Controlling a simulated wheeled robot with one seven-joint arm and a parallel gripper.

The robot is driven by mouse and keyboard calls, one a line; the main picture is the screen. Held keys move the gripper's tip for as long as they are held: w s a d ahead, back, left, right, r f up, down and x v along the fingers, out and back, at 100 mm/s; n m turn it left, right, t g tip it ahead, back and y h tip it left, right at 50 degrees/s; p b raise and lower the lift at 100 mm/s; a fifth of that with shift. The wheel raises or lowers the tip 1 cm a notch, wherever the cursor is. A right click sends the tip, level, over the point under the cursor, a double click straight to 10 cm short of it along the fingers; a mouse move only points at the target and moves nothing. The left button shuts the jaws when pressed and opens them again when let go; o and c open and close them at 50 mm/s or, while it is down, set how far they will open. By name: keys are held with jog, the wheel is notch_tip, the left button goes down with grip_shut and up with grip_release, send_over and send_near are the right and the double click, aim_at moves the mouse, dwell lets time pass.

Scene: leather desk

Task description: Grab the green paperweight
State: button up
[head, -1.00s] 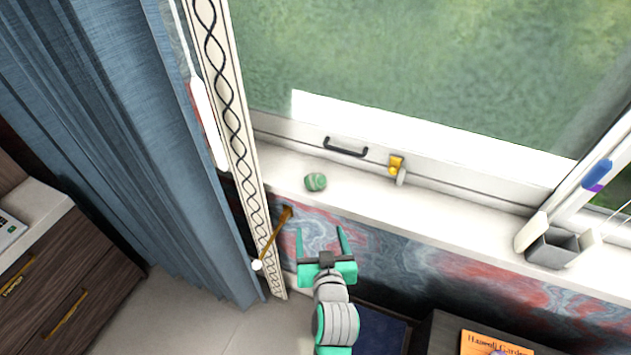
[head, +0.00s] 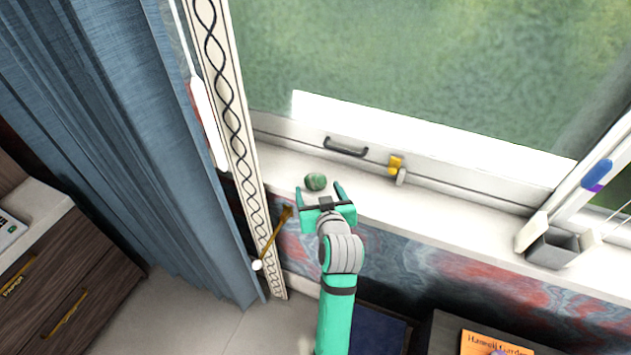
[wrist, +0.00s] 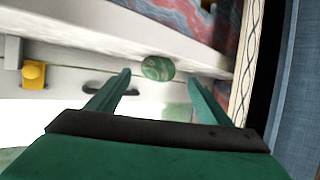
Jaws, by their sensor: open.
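The green paperweight (head: 316,182), rounded with pale streaks, sits on the white windowsill (head: 430,216). In the wrist view the paperweight (wrist: 158,68) shows just beyond the fingertips, in the gap between the two fingers. My gripper (head: 320,188) is open and empty at the front of the sill, its fingers pointing toward the paperweight. In the head view the fingertips reach to either side of its near edge. I cannot tell whether either finger touches it. The gripper also fills the lower part of the wrist view (wrist: 160,90).
Behind the sill is the window frame with a black handle (head: 346,146) and a yellow latch (head: 395,164). A patterned trim strip (head: 232,125) and blue curtain (head: 110,120) stand left. A grey holder (head: 553,246) sits far right. The sill between is clear.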

aim_at(317, 185)
jog(key=x, duration=0.5)
jog(key=shift+d+f, duration=0.15)
jog(key=c, duration=1.3)
